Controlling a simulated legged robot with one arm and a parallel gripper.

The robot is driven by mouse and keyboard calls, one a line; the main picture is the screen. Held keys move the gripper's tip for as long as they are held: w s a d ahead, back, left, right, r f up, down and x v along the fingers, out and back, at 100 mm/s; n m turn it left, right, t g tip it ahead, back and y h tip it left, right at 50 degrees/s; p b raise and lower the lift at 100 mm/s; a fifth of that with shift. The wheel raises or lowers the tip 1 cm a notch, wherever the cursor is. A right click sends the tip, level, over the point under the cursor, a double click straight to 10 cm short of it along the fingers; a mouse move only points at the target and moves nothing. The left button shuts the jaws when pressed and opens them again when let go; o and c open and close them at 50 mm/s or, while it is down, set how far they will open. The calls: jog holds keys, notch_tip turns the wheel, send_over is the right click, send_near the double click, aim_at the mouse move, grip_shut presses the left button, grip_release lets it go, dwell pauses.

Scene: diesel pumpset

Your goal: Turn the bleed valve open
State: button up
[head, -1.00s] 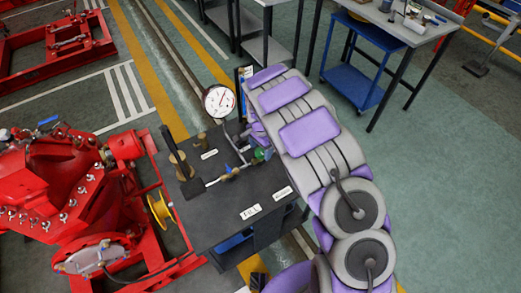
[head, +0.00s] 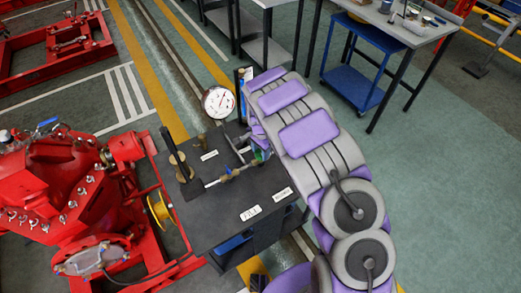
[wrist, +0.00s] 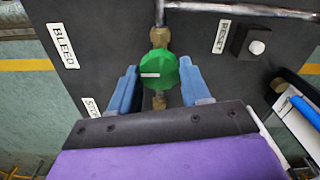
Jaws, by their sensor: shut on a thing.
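The bleed valve's green knob (wrist: 159,70) stands on a brass fitting beside the BLEED label (wrist: 63,45) in the wrist view. My gripper (wrist: 160,78) has its two blue fingers on either side of the knob and is shut on it. The knob's small white mark faces the wrist camera. In the head view my gripper (head: 258,150) is at the right side of the dark bench, mostly hidden by my arm. Only a little of the green knob shows there.
A dial gauge (head: 219,102) on the dark bench (head: 222,222) stands close left of my arm. A RESET button (wrist: 257,47) is right of the knob. Brass pipework (head: 228,174) runs across the bench. A red pumpset (head: 65,180) stands left; open floor lies right.

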jog(key=shift+r+n+p, duration=0.1)
jog(key=shift+n+p, duration=0.2)
jog(key=shift+p, duration=0.05)
jog(key=n+p, duration=0.1)
jog(key=n, duration=0.1)
jog(key=n+p, duration=0.1)
jog(key=p, duration=0.1)
jog(key=shift+w+a+r+n, duration=0.1)
jog(key=shift+r+n, duration=0.05)
jog(key=shift+n, duration=0.25)
jog(key=n+p, duration=0.2)
jog(key=shift+n, duration=0.4)
jog(key=n+p, duration=0.3)
jog(key=n, duration=0.1)
jog(key=n+p, duration=0.3)
jog(key=n, duration=0.3)
jog(key=shift+n+p, duration=0.4)
jog(key=n+p, duration=0.2)
jog(key=n, duration=0.2)
jog(key=shift+w+a+n, duration=0.1)
jog(key=shift+n, duration=0.3)
jog(key=o, duration=1.1)
jog(key=shift+f, duration=0.2)
jog(key=shift+c, duration=0.2)
